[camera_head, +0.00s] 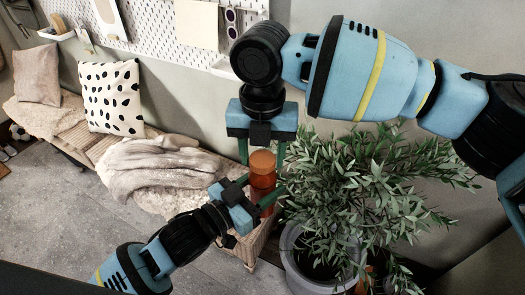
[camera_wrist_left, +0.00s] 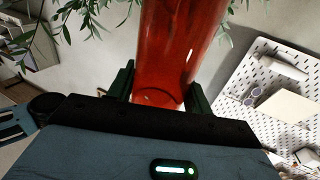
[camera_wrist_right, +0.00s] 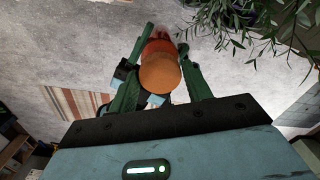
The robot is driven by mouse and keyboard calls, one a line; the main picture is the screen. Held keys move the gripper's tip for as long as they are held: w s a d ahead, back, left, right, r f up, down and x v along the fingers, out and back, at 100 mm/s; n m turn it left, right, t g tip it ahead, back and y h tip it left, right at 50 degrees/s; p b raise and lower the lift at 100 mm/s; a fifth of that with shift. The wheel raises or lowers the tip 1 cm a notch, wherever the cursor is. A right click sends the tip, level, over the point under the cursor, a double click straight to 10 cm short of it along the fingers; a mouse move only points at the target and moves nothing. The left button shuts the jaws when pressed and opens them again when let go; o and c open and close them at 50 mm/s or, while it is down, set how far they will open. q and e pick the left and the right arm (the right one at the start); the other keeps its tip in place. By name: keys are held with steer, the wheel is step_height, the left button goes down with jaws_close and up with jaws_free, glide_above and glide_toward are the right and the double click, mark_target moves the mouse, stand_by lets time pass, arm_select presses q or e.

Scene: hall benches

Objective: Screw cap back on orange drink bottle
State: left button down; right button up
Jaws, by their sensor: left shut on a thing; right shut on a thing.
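The orange drink bottle (camera_head: 262,181), red-orange and translucent, is held upright above the end of the bench. My left gripper (camera_head: 262,194) is shut on its body from the left; the bottle also fills the space between the fingers in the left wrist view (camera_wrist_left: 175,50). The orange cap (camera_head: 262,160) is at the top of the bottle. My right gripper (camera_head: 263,163) comes down from above with its fingers on either side of the cap. The right wrist view shows the cap (camera_wrist_right: 160,73) between these fingers. Cap and bottle look in line; I cannot tell whether the threads are engaged.
A leafy plant in a grey pot (camera_head: 305,270) stands close on the right. The bench holds a crumpled blanket (camera_head: 150,165), a spotted cushion (camera_head: 110,97) and a plain cushion (camera_head: 37,75). A white pegboard (camera_head: 150,30) hangs behind. The grey floor (camera_head: 60,210) at the left front is clear.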

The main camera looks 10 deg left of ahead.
steer(key=m, duration=0.9)
steer(key=shift+f, duration=0.1)
steer(key=m, duration=0.4)
steer(key=shift+m, duration=0.4)
steer(key=m, duration=0.4)
steer(key=shift+m, duration=0.4)
steer(key=m, duration=0.4)
steer(key=shift+m, duration=0.4)
steer(key=m, duration=0.4)
steer(key=shift+m, duration=0.4)
steer(key=m, duration=0.4)
steer(key=shift+m, duration=0.4)
steer(key=m, duration=0.4)
steer(key=o, duration=1.1)
steer(key=shift+o, duration=0.2)
